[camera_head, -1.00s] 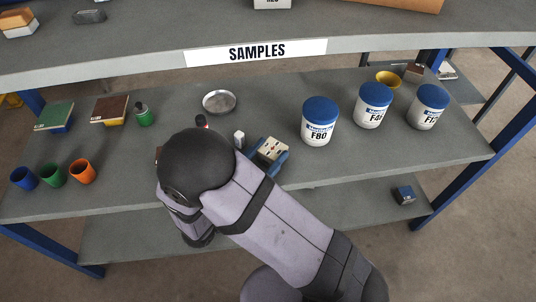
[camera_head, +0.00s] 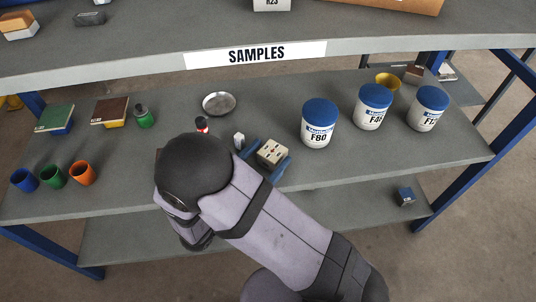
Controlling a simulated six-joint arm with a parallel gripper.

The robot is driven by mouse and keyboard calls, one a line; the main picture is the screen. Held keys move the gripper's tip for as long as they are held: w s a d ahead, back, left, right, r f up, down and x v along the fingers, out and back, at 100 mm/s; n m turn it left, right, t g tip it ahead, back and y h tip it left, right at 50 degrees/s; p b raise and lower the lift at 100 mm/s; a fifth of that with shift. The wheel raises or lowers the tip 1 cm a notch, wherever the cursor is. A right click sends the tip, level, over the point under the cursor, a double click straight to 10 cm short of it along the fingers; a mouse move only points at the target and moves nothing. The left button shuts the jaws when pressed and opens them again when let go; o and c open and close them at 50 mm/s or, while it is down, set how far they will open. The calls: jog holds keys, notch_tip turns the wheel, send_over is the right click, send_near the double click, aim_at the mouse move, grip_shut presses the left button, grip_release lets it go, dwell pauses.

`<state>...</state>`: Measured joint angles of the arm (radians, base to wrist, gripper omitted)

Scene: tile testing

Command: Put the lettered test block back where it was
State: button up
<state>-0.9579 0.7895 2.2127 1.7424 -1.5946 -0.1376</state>
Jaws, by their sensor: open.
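A cream block with small dark and red marks (camera_head: 272,152) sits at a blue holder (camera_head: 281,169) near the middle of the shelf. The marks are too small to read as letters. A small blue block with a pale face (camera_head: 404,196) lies on the lower shelf at the right; I cannot tell whether it bears a letter. My arm covers the area left of and in front of the holder.
White tubs with blue lids (camera_head: 319,124) stand at the right. A round metal dish (camera_head: 219,103) lies behind my arm, near a small red-and-black item (camera_head: 201,125). Coloured cups (camera_head: 53,176) and tiles (camera_head: 110,111) are at the left. The SAMPLES shelf edge (camera_head: 255,54) runs above.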

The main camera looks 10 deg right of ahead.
jog(key=v, duration=1.1)
jog(key=shift+s+a+p, duration=0.15)
jog(key=shift+a+p, duration=0.05)
jog(key=shift+p, duration=0.25)
